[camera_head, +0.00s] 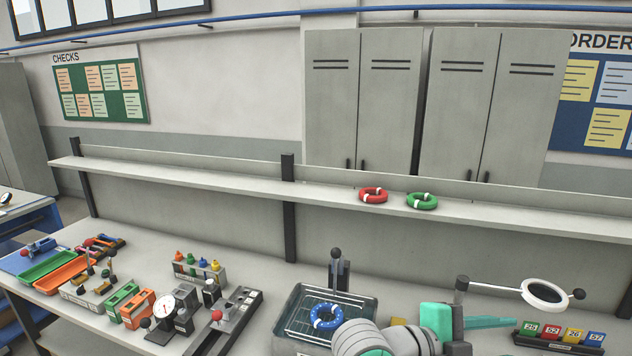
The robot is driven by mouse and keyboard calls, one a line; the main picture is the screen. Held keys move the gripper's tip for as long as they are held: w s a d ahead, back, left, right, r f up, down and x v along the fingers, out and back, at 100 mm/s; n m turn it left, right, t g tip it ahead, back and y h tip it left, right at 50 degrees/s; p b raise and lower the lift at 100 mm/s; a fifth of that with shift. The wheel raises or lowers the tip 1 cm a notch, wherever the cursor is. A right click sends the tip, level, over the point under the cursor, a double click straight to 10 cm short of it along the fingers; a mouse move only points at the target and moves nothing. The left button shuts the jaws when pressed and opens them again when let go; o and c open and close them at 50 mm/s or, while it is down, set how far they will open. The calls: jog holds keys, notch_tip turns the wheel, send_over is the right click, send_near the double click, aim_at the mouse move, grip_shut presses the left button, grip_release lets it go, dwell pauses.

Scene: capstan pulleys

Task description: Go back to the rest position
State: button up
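My arm (385,341), grey with teal parts, enters at the bottom edge right of centre, in front of the bench. A blue ring (326,317) with white bands lies on the wire rack in a grey tray (291,308), just left of my arm. A red ring (373,195) and a green ring (422,201) lie side by side on the raised shelf (220,184).
A magnifier (545,293) on a jointed arm and several numbered blocks (552,333) stand to the right. A dial gauge (165,309), a bottle rack (200,268) and orange and green bins (62,272) crowd the left.

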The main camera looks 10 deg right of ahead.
jog(key=w+a+f+n+t, duration=0.85)
jog(key=n+t, duration=0.35)
jog(key=n, duration=0.4)
jog(key=s+a+f+n+t+y, duration=0.2)
jog(key=a+f+n+t+y, duration=0.4)
jog(key=a+f+n, duration=0.6)
jog(key=s+a+f+n+g+y, duration=0.1)
jog(key=s+a+f+n+y, duration=0.1)
jog(key=s+a+f+y, duration=0.8)
jog(key=s+a, duration=0.4)
jog(key=s, duration=0.4)
jog(key=s+a+f, duration=0.1)
jog(key=s+a, duration=0.4)
jog(key=s, duration=0.4)
jog(key=shift+f+g, duration=0.25)
jog(key=shift+g, duration=0.15)
